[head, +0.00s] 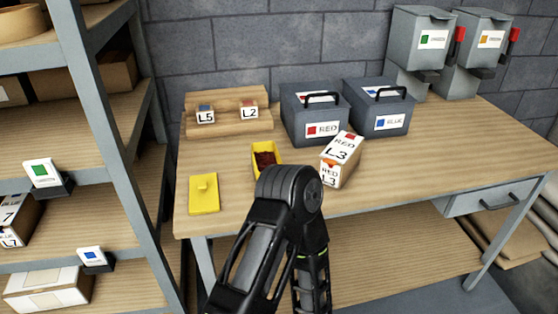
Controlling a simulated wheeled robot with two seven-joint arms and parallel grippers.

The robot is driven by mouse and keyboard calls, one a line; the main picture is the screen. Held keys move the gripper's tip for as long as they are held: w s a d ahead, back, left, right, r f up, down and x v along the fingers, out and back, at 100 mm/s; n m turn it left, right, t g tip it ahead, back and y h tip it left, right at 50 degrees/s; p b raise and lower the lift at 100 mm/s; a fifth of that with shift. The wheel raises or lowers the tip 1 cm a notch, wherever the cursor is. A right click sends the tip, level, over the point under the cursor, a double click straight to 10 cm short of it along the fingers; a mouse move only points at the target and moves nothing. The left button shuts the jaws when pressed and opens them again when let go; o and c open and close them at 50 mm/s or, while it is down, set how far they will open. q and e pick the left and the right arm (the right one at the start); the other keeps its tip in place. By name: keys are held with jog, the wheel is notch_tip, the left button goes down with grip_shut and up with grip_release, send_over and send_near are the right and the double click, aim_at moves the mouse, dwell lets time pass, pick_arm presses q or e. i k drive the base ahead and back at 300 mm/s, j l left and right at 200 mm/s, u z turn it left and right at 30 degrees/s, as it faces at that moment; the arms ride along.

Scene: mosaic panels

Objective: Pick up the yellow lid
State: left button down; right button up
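The yellow lid (204,196) lies flat on the wooden table near its front left corner, with a small raised knob on top. Nothing touches it. A small open yellow box (256,152) with dark red contents stands to its right and a little behind; my black arm partly covers its front. That arm rises from the bottom centre and bends in front of the table, right of the lid. I cannot tell which arm it is. No gripper fingertips show in the head view.
A white and tan box marked L3 (342,150) stands right of the yellow box. Two dark cases, RED (314,112) and BLUE (378,108), and a wooden stepped rack (232,128) stand behind. A shelf unit (88,100) rises left of the table (420,160).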

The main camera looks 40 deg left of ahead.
aim_at(203, 194)
jog(key=u, duration=1.5)
